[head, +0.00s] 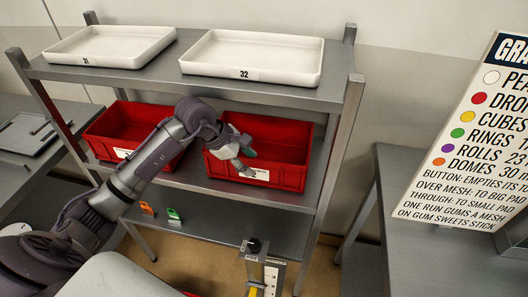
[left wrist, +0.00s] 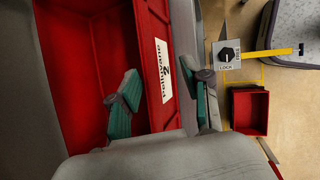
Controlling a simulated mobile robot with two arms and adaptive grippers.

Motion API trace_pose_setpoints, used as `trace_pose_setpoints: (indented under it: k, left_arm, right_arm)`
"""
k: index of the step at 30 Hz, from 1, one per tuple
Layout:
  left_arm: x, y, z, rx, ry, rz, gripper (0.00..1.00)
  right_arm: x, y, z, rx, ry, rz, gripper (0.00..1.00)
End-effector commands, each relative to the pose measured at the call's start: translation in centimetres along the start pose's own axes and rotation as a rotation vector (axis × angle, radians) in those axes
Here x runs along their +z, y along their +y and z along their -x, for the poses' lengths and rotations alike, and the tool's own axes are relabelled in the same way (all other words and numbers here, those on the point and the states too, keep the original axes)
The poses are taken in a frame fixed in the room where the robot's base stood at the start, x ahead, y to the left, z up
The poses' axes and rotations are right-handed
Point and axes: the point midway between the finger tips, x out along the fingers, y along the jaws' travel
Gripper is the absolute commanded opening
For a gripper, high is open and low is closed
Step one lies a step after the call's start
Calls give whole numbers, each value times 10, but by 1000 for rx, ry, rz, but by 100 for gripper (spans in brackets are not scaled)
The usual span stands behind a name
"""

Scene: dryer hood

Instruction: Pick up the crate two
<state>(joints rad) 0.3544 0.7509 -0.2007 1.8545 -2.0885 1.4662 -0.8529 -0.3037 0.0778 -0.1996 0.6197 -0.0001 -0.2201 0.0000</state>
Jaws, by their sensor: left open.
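The right-hand red crate (head: 290,177) stands on the middle shelf, with a white label on its front. In the left wrist view this red crate (left wrist: 152,25) fills the left half; its label reads "Pelluvane" with a mark like a 2. My left gripper (head: 246,164) is at the crate's front wall. In the left wrist view my open left gripper (left wrist: 165,104) has one teal-padded finger on the inner side of the front wall and the other outside it. I cannot tell whether the pads touch the wall. My right gripper is not in view.
A second red crate (head: 130,122) stands left on the same shelf, partly behind my arm. White trays (head: 110,46) and (head: 252,57) lie on the top shelf. A lock post (left wrist: 227,54) and a small red bin (left wrist: 248,111) stand below in front. A sign (head: 480,140) is right.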

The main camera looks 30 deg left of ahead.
Motion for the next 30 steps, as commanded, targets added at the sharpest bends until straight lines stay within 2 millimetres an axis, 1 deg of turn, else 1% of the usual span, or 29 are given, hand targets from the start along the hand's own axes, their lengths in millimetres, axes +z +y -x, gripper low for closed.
trace_pose_setpoints:
  k: [5, 12, 15, 23, 30]
  left_arm:
    - [0, 0, -12, -1, -2, 4, 48]
    - [1, 0, -46, -3, -3, 5, 48]
    - [1, 0, -56, -2, -3, 3, 48]
    - [0, 0, -59, 0, -1, 1, 48]
    - [0, 0, -58, 0, -1, 2, 8]
  right_arm:
    - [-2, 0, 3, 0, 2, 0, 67]
    - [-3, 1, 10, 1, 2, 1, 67]
    - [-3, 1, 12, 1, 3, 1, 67]
    - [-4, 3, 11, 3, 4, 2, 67]
    - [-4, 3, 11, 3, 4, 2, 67]
